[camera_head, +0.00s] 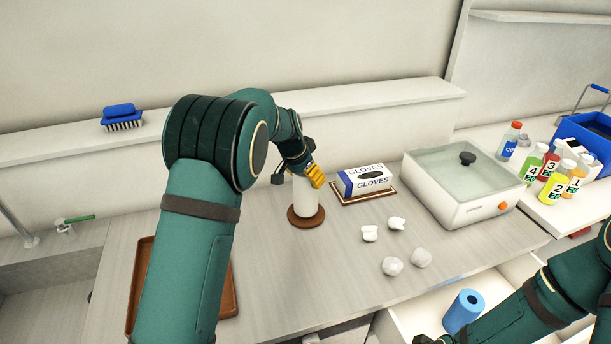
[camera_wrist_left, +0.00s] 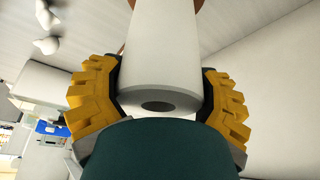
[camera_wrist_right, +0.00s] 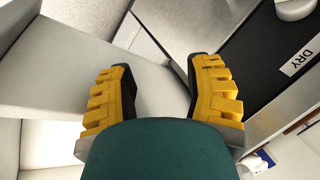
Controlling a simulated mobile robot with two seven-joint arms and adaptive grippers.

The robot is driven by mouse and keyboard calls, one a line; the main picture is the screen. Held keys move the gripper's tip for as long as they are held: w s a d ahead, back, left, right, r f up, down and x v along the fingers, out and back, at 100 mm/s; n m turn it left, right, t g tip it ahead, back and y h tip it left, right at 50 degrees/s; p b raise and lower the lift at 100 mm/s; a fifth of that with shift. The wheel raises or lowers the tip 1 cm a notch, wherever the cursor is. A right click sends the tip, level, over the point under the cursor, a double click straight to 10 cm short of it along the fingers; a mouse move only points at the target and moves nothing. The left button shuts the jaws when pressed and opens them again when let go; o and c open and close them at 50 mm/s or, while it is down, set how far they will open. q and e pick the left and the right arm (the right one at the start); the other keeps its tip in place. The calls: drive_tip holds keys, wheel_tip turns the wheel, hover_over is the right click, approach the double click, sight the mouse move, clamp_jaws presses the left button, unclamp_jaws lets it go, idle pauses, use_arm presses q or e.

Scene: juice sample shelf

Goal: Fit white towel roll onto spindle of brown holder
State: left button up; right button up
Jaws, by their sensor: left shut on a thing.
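The white towel roll (camera_head: 305,197) is upright over the brown holder (camera_head: 292,219), whose round base shows around the roll's lower end. I cannot tell whether the roll touches the base. My left gripper (camera_head: 308,174) is shut on the roll near its top. In the left wrist view the roll (camera_wrist_left: 163,60) lies between the yellow fingers (camera_wrist_left: 160,98), with a dark hole in its near end. The spindle is hidden. A sliver of brown shows beyond the far end. My right gripper (camera_wrist_right: 160,95) is open and empty in the right wrist view.
A glove box (camera_head: 364,181) stands on a brown tray right of the holder. Crumpled white pieces (camera_head: 392,265) lie in front. A white water bath (camera_head: 465,180) is farther right. A blue roll (camera_head: 463,310) stands in an open drawer. A brown tray (camera_head: 143,265) lies left.

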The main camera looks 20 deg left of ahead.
use_arm(q)
drive_tip(key=shift+f, duration=0.45)
idle(0.4)
drive_tip(key=o, duration=1.3)
wheel_tip(320, 180, up, 13)
drive_tip(key=p, duration=0.9)
drive_tip(key=shift+d+r+p, duration=0.15)
drive_tip(key=shift+r+p, duration=0.05)
drive_tip(key=shift+p, duration=0.15)
